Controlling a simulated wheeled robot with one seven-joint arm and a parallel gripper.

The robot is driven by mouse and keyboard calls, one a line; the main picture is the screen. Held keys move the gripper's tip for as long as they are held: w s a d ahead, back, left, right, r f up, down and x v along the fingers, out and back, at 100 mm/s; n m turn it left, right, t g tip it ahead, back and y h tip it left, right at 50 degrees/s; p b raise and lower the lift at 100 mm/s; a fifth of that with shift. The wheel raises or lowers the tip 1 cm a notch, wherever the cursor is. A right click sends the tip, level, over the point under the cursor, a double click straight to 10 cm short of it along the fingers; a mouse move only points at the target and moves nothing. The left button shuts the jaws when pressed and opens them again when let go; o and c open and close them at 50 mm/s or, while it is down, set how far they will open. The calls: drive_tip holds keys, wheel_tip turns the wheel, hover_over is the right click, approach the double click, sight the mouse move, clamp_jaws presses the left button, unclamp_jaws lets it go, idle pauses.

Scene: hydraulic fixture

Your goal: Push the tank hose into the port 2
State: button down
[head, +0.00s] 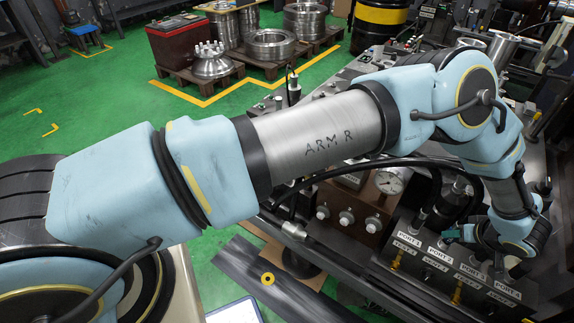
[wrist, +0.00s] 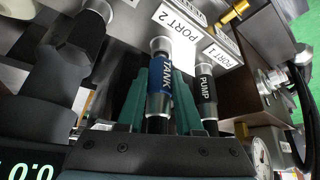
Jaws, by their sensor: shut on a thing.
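The tank hose (wrist: 161,82) has a blue sleeve marked TANK and a silver collar at its end. In the wrist view my gripper (wrist: 160,74) has its teal fingers on both sides of this sleeve, shut on it. The collar meets the dark port block beside the PORT 2 label (wrist: 178,22). I cannot tell how deep it sits. In the head view my gripper (head: 472,233) is at the port block (head: 432,270), partly hidden by my arm. The tank hose is hard to make out there.
The pump hose (wrist: 206,92) stands close to the right of the fingers in the wrist view. Another black hose connector (wrist: 88,35) is on the left. A brown valve box (head: 345,212) with a gauge (head: 390,180) stands left of the port block.

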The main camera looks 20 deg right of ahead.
drive_tip(key=shift+f+b, duration=0.4)
drive_tip(key=shift+f, duration=0.2)
idle(0.5)
drive_tip(key=shift+c, duration=2.4)
unclamp_jaws()
drive_tip(key=shift+r, duration=0.1)
drive_tip(key=b+v, duration=0.2)
drive_tip(key=v, duration=0.8)
drive_tip(key=shift+a+r, duration=0.15)
drive_tip(key=shift+r, duration=0.1)
drive_tip(key=shift+s+a, duration=0.1)
drive_tip(key=shift+s, duration=0.05)
